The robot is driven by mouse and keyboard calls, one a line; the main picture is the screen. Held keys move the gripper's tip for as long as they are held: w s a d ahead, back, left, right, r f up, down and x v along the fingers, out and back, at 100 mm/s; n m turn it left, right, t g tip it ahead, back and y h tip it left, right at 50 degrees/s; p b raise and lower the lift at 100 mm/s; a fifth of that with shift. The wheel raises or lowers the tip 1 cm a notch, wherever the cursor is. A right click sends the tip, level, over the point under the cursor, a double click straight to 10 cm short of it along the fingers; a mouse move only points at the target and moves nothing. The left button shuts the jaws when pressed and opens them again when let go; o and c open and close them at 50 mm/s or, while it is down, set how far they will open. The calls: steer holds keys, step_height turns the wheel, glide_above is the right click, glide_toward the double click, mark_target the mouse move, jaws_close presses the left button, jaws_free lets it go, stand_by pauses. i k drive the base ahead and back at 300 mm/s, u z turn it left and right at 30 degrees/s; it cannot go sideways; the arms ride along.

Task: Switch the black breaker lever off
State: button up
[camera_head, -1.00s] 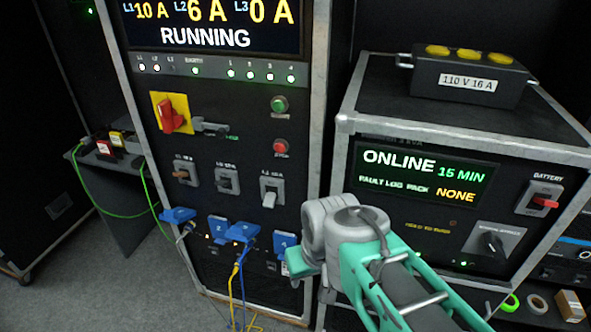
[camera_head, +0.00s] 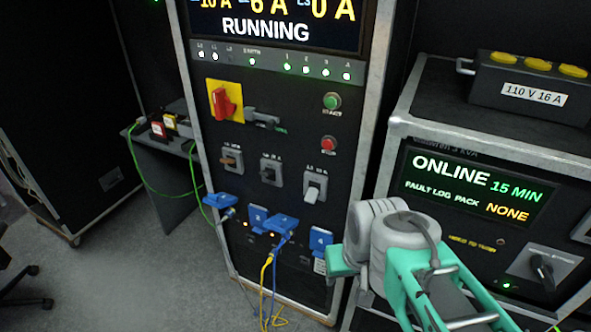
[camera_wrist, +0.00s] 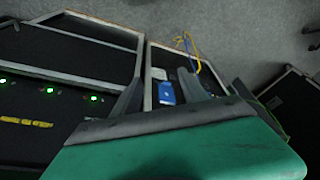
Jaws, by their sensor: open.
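The black breaker lever (camera_head: 270,171) is the middle of three small levers on the tall black cabinet, in the head view. A brown lever (camera_head: 231,159) is to its left and a white lever (camera_head: 314,188) to its right. I cannot clearly tell which way the black lever points. My gripper (camera_wrist: 160,88) shows in the wrist view as two dark fingers set apart, with nothing seen held between them. In the head view my grey and green arm is to the right of and lower than the levers. The black lever cannot be made out in the wrist view.
A red rotary switch (camera_head: 225,101) is above the levers, with green (camera_head: 331,101) and red (camera_head: 328,144) buttons to the right. Blue sockets (camera_head: 272,224) and cables are below. A second cabinet (camera_head: 480,190) stands at the right. Grey floor (camera_head: 150,280) is open at the left.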

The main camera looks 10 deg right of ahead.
mark_target(266, 174)
steer(key=u, duration=0.05)
steer(key=k, duration=0.65)
steer(key=u, duration=0.5)
steer(key=i, duration=0.8)
steer(key=u, duration=1.15)
steer(key=i, duration=0.25)
steer(key=u, duration=0.05)
